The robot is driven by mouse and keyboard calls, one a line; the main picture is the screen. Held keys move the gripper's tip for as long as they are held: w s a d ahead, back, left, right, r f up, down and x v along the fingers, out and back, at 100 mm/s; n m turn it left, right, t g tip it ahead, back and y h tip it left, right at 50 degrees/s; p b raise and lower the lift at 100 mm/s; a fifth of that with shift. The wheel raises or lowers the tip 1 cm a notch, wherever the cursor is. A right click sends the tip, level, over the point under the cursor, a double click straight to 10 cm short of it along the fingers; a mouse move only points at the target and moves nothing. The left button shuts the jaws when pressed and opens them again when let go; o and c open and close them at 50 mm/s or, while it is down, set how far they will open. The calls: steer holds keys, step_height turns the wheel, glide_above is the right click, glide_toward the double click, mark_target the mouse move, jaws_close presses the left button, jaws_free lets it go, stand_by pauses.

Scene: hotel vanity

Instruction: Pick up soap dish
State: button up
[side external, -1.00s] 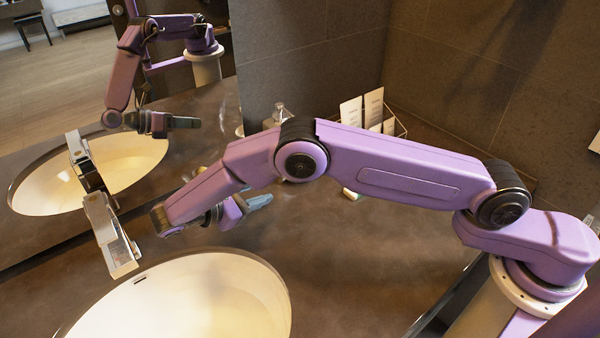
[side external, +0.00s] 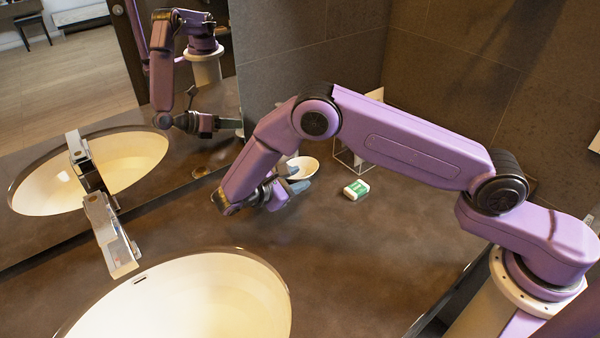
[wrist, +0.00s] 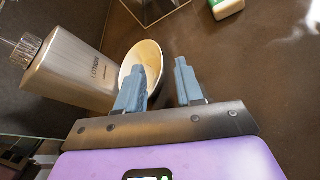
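The soap dish is a small cream-white round bowl (side external: 303,166) on the counter, near the mirror. In the side external view it sits just behind my gripper's fingers. In the wrist view the dish (wrist: 146,58) lies beyond the left finger, which covers part of it. My gripper (wrist: 165,80) has two blue fingers spread apart with bare counter between them. It also shows in the side external view (side external: 300,180). It is empty, and I cannot tell whether the left finger touches the dish.
A metallic bottle (wrist: 76,70) with a pump top stands close to the dish on its left. A green and white soap bar (side external: 356,190) lies right of the gripper. A wire-framed holder (side external: 350,155) stands behind. The sink (side external: 190,300) and tap (side external: 110,235) are front left.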

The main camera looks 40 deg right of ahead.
mark_target(305, 175)
steer(key=x, duration=0.3)
steer(key=shift+w+d, duration=0.1)
steer(key=shift+d, duration=0.25)
steer(key=shift+c, duration=0.4)
jaws_close()
steer(key=shift+r, duration=0.1)
